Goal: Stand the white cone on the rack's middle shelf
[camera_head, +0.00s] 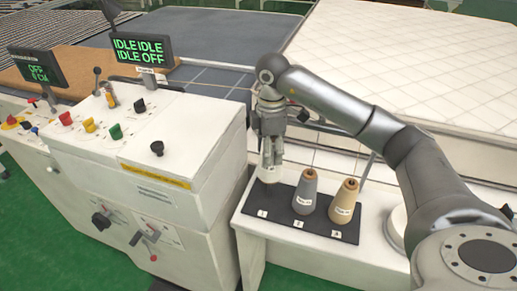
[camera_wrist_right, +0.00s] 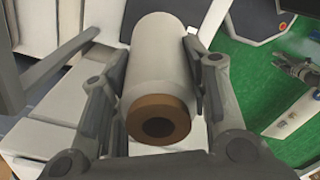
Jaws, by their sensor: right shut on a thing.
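My right gripper (camera_head: 269,160) is shut on the white cone (camera_wrist_right: 158,65). The wrist view shows its pale body between the two fingers, with its brown hollow tip (camera_wrist_right: 158,120) towards the camera. In the head view the fingers mostly hide the cone; a pale part (camera_head: 268,176) shows below them, at the spot marked 1 on the black mat (camera_head: 318,228). I cannot tell whether its base touches the mat. A grey gripper, seemingly my left (camera_wrist_right: 297,68), shows at the right edge of the wrist view; its jaw state is unclear. No rack is recognisable.
A grey cone (camera_head: 305,195) and a tan cone (camera_head: 344,202) stand on the mat, right of the gripper. The white table (camera_head: 290,248) carries the mat. A control console (camera_head: 190,150) with knobs stands close on the left. A quilted mattress (camera_head: 420,60) lies behind my right arm.

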